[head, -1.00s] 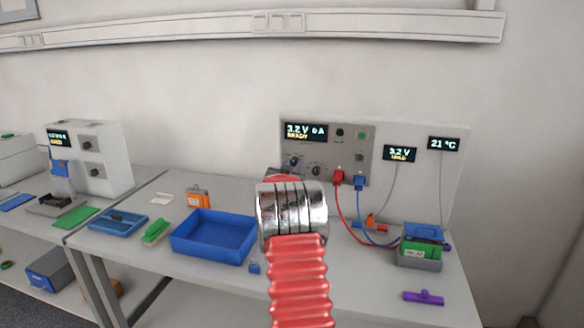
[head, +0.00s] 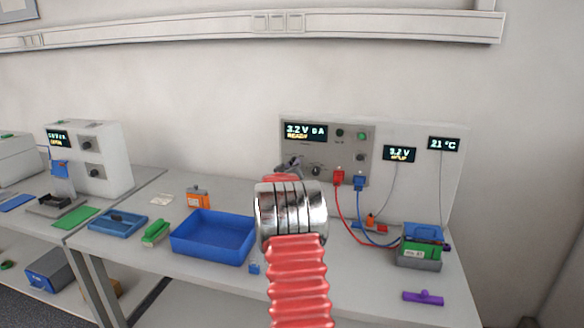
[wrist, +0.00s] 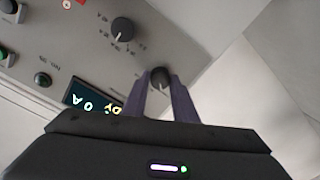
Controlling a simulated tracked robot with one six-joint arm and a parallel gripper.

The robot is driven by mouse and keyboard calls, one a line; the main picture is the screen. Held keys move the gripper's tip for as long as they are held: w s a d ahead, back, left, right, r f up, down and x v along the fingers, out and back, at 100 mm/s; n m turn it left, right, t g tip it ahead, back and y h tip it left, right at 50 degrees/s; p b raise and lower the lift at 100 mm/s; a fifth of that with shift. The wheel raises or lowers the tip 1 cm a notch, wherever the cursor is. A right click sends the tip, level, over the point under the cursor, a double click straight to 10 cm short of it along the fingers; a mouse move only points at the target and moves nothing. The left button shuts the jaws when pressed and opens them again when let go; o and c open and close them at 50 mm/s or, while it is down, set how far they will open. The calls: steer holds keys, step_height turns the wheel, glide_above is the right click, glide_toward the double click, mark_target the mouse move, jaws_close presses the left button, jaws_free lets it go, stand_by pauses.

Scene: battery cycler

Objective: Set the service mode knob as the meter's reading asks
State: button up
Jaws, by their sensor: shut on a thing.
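The cycler panel (head: 350,150) stands at the back right of the bench in the head view. Its display (head: 305,132) reads 3.2 V, 0 A and READY. A separate small meter (head: 400,153) reads about 3.2 V, with a yellow line too small to read. In the wrist view my gripper (wrist: 159,84) is shut on a dark round knob (wrist: 161,74), one finger on each side. A second dark knob (wrist: 123,30), with marks around it, is free beside it. In the head view my arm mostly hides the gripper, and the free knob (head: 316,170) shows to its right.
Red (head: 338,177) and blue (head: 359,182) plugs with cables sit right of the knobs. A blue tray (head: 212,240), a green-and-grey battery holder (head: 418,255) and a purple piece (head: 423,297) are on the bench. A temperature display (head: 443,144) reads 21 °C.

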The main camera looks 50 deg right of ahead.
steer(key=shift+r, duration=0.1)
steer(key=o, duration=1)
steer(key=shift+o, duration=0.2)
steer(key=v, duration=1.3)
steer(key=shift+a, duration=0.35)
